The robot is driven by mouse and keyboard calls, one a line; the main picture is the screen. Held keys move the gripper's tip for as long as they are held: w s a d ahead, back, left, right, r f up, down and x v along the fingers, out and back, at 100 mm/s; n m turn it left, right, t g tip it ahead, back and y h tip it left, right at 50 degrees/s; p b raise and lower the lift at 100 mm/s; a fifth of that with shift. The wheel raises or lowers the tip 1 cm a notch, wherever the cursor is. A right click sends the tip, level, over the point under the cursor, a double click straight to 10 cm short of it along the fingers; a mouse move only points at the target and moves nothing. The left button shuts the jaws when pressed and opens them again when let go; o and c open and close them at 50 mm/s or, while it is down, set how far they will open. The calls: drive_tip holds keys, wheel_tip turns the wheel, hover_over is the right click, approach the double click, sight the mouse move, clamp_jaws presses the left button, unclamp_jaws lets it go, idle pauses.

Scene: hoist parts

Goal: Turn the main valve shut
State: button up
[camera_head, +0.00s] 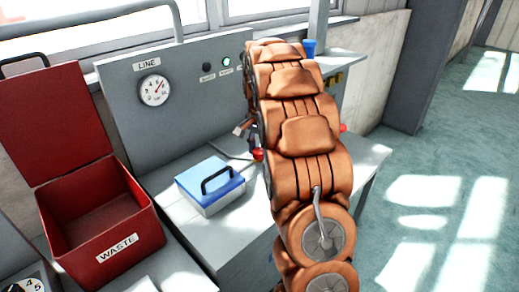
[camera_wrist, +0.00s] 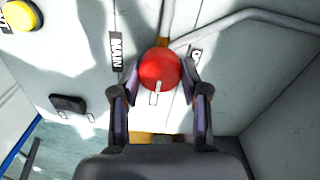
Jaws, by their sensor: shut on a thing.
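The main valve's round red knob (camera_wrist: 160,70) sits in the upper middle of the wrist view, with a pale mark on its lower face. A "MAIN" label (camera_wrist: 117,52) is on the panel just left of it. My gripper (camera_wrist: 160,80) is shut on this knob, one finger on each side. In the head view, a small red part (camera_head: 257,154) shows at the left edge of my arm, near the dark gripper parts; my arm hides most of that area.
A blue-lidded box (camera_head: 211,187) with a black handle stands on the bench left of my arm. A red open "WASTE" bin (camera_head: 100,215) is further left. A "LINE" gauge (camera_head: 154,91) is on the back panel. A grey pipe (camera_wrist: 235,25) runs beside the knob. Floor at right is clear.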

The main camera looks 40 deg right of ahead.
sight(260, 150)
drive_tip(key=o, duration=1.1)
drive_tip(key=shift+o, duration=0.2)
drive_tip(key=shift+r, duration=0.1)
wheel_tip(260, 150, up, 12)
